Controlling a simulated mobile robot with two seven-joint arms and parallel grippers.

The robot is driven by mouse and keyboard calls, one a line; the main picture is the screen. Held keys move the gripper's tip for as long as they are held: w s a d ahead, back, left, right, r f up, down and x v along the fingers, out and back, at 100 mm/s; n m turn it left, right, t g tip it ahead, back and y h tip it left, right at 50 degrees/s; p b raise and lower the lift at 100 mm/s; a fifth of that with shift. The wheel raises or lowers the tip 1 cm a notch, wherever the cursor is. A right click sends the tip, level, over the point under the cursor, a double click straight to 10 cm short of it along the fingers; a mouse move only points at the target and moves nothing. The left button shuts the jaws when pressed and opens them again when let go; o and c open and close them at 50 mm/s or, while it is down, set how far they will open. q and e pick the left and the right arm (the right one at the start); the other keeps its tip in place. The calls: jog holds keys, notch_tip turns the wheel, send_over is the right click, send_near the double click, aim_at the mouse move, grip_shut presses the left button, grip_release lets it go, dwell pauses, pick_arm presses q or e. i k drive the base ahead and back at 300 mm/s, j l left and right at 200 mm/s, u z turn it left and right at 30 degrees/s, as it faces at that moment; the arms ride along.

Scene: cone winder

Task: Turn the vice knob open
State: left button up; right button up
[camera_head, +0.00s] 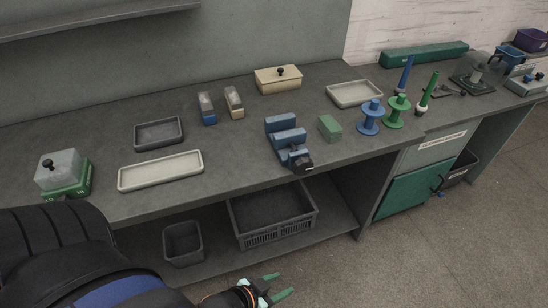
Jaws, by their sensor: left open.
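The blue vice (285,135) stands on the grey workbench near its front edge, in the middle of the head view. Its dark knob (303,163) faces the front edge, at the lower end of the vice. My left gripper (284,284) is at the bottom of the view, below and in front of the bench. Its two green fingers are apart with nothing between them, well away from the knob. My right gripper is not in view.
A green block (330,128) and a blue spool (370,117) stand right of the vice. A pale long tray (161,170) lies to the left. A dark crate (272,216) sits on the shelf below.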

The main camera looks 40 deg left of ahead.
aim_at(303, 166)
jog(key=u, duration=1.5)
jog(key=l+u, duration=0.2)
jog(key=u, duration=0.2)
jog(key=l+u, duration=0.2)
jog(key=u, duration=0.2)
jog(key=l+u, duration=0.25)
jog(key=u, duration=0.15)
jog(key=k+l+u, duration=0.1)
jog(key=l+u, duration=0.35)
jog(key=k+l+u, duration=0.1)
jog(key=l+u, duration=0.15)
jog(key=u, duration=0.25)
jog(key=k+l+u, duration=0.5)
jog(key=k+l, duration=0.05)
jog(key=l, duration=0.15)
